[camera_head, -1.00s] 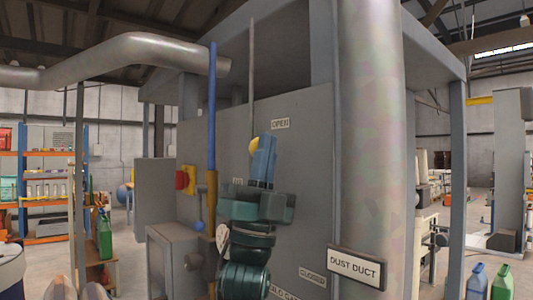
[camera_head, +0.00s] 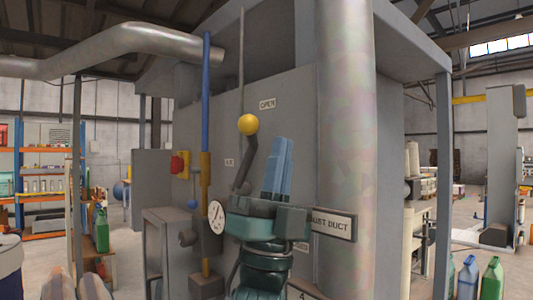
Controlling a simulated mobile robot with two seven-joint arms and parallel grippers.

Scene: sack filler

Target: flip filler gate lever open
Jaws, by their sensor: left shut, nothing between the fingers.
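The gate lever is a dark arm (camera_head: 244,165) with a yellow ball knob (camera_head: 248,124) on the grey machine panel. It points upward, with its knob just left of and below the OPEN label (camera_head: 267,104). My left gripper (camera_head: 281,150) is in front of the panel, its blue fingers pointing up and close together with nothing held. It is right of the lever, and a gap shows between the fingers and the knob. The lower end of the lever is partly hidden by my gripper. My right gripper is not in view.
The large round duct (camera_head: 346,120) with a DUST DUCT sign (camera_head: 331,223) stands close on the right. A blue vertical pipe (camera_head: 206,100), a red and yellow switch (camera_head: 180,164) and a round gauge (camera_head: 216,216) are on the left.

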